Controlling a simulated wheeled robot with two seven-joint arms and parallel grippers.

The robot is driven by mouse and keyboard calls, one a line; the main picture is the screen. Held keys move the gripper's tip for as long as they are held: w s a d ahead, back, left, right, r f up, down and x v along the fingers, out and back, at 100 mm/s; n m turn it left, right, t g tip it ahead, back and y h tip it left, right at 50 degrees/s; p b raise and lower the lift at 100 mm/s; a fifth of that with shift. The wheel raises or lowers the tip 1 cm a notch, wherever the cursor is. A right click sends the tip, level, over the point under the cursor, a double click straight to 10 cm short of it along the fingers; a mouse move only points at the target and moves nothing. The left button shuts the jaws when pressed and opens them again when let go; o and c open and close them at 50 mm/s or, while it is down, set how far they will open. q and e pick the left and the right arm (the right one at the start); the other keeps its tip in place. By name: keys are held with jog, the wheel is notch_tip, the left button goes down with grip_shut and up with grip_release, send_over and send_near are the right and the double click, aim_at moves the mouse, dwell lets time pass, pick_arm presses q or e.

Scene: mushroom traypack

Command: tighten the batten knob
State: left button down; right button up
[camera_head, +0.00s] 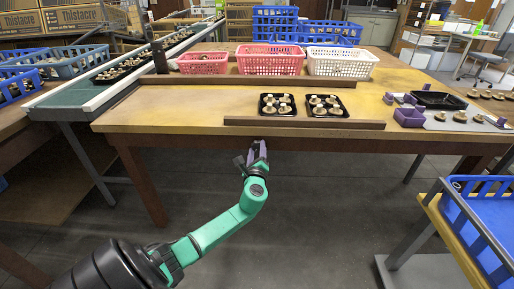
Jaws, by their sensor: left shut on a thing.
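My left gripper (257,149) reaches up to the front edge of the table, just below the near wooden batten (304,123). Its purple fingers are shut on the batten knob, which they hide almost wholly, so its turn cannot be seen. The near batten lies along the table's front part, and a second, longer batten (246,81) lies farther back. Two black trays of mushrooms, a left one (277,116) and a right one (327,115), stand side by side behind the near batten. My right gripper is not in view.
A red basket (270,60), a pink one (203,63) and a white one (342,63) stand at the back. A conveyor (75,100) runs at the left. Purple tubs (409,117) sit at the right. A cart with a blue crate (482,225) stands at lower right. The floor below the table is open.

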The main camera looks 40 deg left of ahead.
pick_arm(q)
jog(key=shift+f+m, duration=0.15)
jog(key=shift+m, duration=0.45)
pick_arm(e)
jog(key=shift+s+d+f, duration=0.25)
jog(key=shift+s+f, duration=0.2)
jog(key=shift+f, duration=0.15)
pick_arm(q)
jog(key=shift+c, duration=1.3)
grip_release()
